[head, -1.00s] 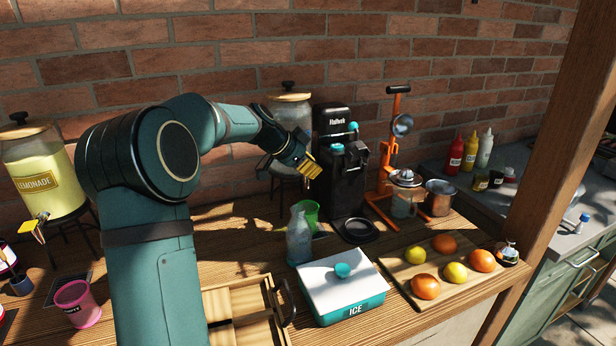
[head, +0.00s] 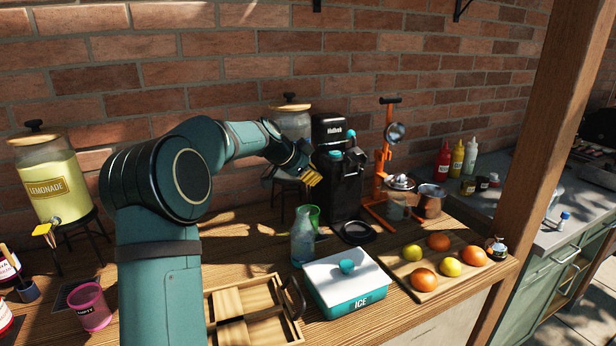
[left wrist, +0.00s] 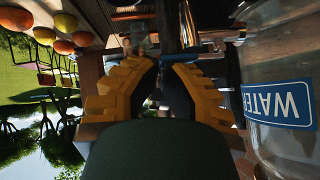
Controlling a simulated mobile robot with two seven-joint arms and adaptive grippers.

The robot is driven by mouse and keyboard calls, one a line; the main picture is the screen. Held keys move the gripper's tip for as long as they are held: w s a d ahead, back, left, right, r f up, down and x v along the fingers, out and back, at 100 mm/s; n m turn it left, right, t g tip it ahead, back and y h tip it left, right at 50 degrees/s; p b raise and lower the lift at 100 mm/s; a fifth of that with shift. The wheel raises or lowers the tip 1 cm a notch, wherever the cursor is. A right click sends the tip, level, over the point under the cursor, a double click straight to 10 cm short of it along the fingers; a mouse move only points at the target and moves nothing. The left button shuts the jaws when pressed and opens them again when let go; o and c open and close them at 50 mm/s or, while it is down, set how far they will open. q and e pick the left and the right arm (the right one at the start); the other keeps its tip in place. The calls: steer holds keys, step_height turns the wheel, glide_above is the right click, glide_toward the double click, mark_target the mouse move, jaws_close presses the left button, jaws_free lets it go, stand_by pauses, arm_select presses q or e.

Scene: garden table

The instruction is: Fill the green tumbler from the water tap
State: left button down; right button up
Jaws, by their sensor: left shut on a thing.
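The green tumbler (head: 314,213) stands upright on the wooden table, partly behind a clear bottle (head: 302,238). The water dispenser (head: 291,121), a glass jar with a wooden lid, stands behind my left gripper (head: 314,177). Its blue WATER label (left wrist: 277,104) is upside down at the right of the left wrist view. My left gripper (left wrist: 158,62) is at the front of the jar, above the tumbler, its yellow fingers closed on what seems to be the water tap. The tap itself is hidden, and no water is visible. My right gripper is out of view.
A black coffee machine (head: 338,185) stands close right of my left gripper. In front are the ICE box (head: 346,285) and a wooden crate (head: 292,328). A fruit board (head: 430,290) is at right, a lemonade jar (head: 52,185) and pink cup (head: 90,305) at left.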

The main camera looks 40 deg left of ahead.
arm_select(q)
steer(key=shift+w+a+f, duration=0.1)
steer(key=shift+w+f, duration=0.2)
steer(key=shift+w, duration=0.2)
steer(key=shift+s+r, duration=0.3)
steer(key=shift+r, duration=0.05)
steer(key=shift+w+r+p, duration=0.15)
steer(key=shift+r+p, duration=0.2)
steer(key=shift+r, duration=0.25)
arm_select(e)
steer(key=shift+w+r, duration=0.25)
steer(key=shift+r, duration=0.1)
